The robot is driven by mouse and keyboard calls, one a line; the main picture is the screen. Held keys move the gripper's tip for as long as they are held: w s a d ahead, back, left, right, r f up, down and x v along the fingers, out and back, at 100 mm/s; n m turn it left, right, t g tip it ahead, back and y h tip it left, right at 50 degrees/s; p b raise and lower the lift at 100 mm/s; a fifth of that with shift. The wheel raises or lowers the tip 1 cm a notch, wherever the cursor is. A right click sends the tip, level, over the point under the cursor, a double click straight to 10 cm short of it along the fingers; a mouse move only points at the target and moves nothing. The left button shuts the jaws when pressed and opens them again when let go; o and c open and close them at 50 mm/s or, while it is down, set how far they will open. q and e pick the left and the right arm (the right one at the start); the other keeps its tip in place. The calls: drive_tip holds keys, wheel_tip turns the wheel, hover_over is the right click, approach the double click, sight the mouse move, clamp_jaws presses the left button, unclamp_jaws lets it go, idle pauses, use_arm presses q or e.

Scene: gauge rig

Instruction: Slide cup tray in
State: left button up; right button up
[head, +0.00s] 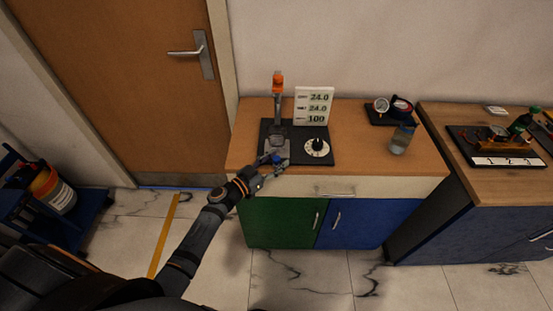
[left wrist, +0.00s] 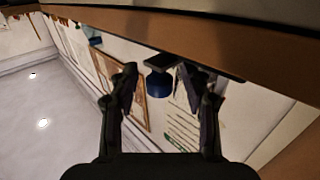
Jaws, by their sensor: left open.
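The rig's black base (head: 318,158) sits on the wooden cabinet top, with a grey upright stand with an orange top (head: 278,100) on it. A grey tray-like part (head: 276,146) is at the stand's foot; I cannot tell for sure that it is the cup tray. A small blue knob-like part (head: 277,158) is at the front of the base. My left gripper (head: 277,169) is open at the cabinet's front edge, close to this blue part. In the left wrist view the blue part (left wrist: 160,84) shows between the open fingers; contact cannot be told. My right gripper is out of view.
A dial (head: 317,148) and a white number sign (head: 313,106) are to the right of the stand. A glass jar (head: 401,140) and a gauge (head: 381,105) stand further right. The cabinet top between dial and jar is clear.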

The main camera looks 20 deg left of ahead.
use_arm(q)
drive_tip(key=shift+w+d, duration=0.1)
drive_tip(key=shift+w, duration=0.1)
drive_tip(key=shift+c, duration=0.4)
clamp_jaws()
